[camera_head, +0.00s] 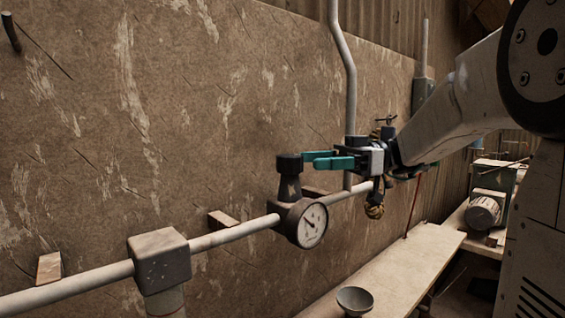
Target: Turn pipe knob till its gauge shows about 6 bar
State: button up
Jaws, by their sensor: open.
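My gripper (318,160) has teal fingers that point left at the knob's height. It is open. The fingertips appear close to the knob's right side, and whether they touch it I cannot tell.
A pale pipe (235,233) runs along the worn wall (160,120) through a square block (160,262). A vertical pipe (350,100) rises behind my gripper. A motor-like machine (487,210) stands at right.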

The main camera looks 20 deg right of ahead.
aim_at(280, 173)
jog(key=a, duration=0.5)
jog(key=w+a, duration=0.1)
jog(key=a, duration=0.1)
jog(key=shift+a, duration=0.4)
jog(key=c, duration=1)
